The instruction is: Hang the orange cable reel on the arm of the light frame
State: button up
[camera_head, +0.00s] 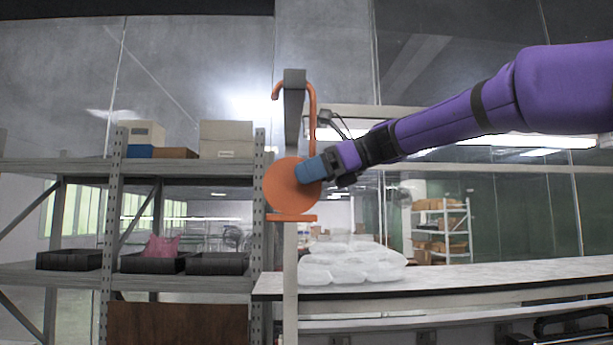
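The orange cable reel (284,190) is a round disc with an orange rod that rises on its right and curves into a hook (311,98) at the top. A flat orange plate (291,218) lies below the disc. The light frame is a pale post (291,262) with a grey arm (293,80) at the top. The hook's curve shows on both sides of this arm; whether it rests on it cannot be told. My gripper (311,169), with blue fingertips, reaches in from the right and overlaps the disc's upper right. Its finger gap and any grip are hidden.
A grey shelf unit (195,168) with boxes and black trays stands at left. Open air lies between the shelf and the reel.

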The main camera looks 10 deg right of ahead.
jog(key=v, duration=1)
jog(key=shift+d, duration=0.4)
jog(key=s+d+f+n+t+h, duration=0.1)
jog(key=s+d+f+n+h, duration=0.3)
jog(key=f, duration=0.7)
jog(key=s+d+f+n+t+h, duration=0.2)
jog(key=s+d+f+n+h, duration=0.3)
jog(key=s+f+n, duration=0.3)
jog(key=s+d+f+n+t+h, duration=0.1)
jog(key=s+d+f+n+h, duration=0.3)
jog(key=s+f, duration=1)
jog(key=shift+d+f+n+t, duration=0.4)
jog(key=shift+d+f+n, duration=0.25)
jog(key=shift+n, duration=0.55)
jog(key=shift+r, duration=0.1)
